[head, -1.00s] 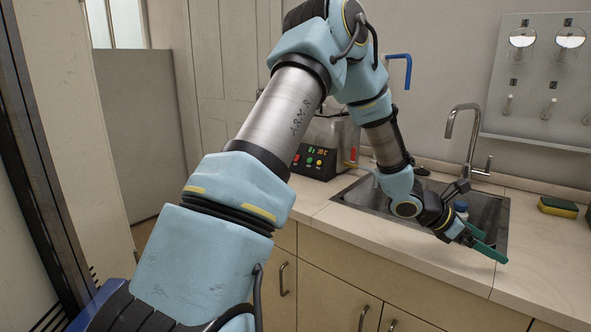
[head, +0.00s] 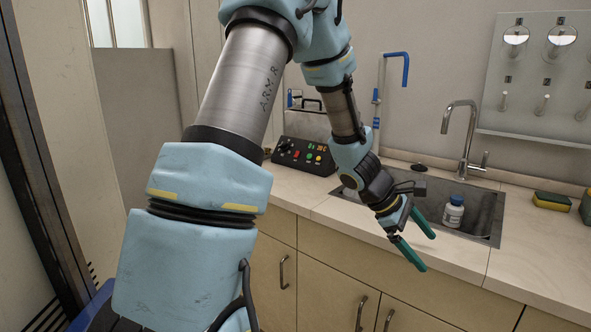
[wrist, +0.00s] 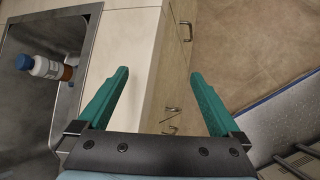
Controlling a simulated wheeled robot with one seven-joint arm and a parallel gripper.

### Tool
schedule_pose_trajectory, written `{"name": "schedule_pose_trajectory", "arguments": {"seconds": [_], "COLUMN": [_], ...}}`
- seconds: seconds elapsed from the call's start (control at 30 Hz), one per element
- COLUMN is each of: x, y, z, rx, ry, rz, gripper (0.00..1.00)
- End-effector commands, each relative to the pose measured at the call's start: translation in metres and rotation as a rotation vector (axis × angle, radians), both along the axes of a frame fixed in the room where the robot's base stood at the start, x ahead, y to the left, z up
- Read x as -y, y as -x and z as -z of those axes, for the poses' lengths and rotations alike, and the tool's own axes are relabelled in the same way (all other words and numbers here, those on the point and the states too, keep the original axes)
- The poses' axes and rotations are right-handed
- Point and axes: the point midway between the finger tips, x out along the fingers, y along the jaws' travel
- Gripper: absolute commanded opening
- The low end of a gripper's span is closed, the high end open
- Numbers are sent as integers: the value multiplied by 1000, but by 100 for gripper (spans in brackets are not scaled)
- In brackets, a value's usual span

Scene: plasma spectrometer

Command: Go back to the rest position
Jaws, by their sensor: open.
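My gripper (head: 424,245) has two green fingers, spread apart with nothing between them. In the head view it hangs over the front edge of the counter, in front of the sink and left of the white bottle. In the wrist view the open fingers (wrist: 160,95) point over the counter edge and the cabinet fronts. My arm is bent, reaching up and then down toward the counter.
A white bottle with a blue cap (head: 453,212) stands in the sink (head: 485,222), below a tap (head: 460,135). A device with lit buttons (head: 305,153) stands left of the sink. Sponges (head: 552,201) lie at the right. Cabinets (head: 330,285) lie below the counter (head: 300,190).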

Motion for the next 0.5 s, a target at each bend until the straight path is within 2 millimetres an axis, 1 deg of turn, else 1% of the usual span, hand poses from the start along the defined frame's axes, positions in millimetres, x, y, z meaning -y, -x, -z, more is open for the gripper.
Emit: {"name": "schedule_pose_trajectory", "arguments": {"seconds": [0.03, 0.07, 0.1, 0.17, 0.2, 0.27, 0.3, 0.37, 0.4, 0.5], "x": [-27, -44, -69, -106, -131, -169, -193, -227, -249, -292], "y": [-2, -2, -2, -1, 0, 2, 5, 9, 12, 20], "z": [0, 0, 1, 1, 0, 0, -2, -4, -5, -10], "rx": [62, 103, 156, 236, 284, 351, 394, 448, 481, 541], "ry": [-45, -75, -120, -191, -238, -308, -355, -423, -464, -551], "rz": [48, 89, 145, 233, 293, 379, 441, 528, 584, 709], "gripper": [100, 100, 100, 100, 100, 100, 100, 100, 100, 100]}}
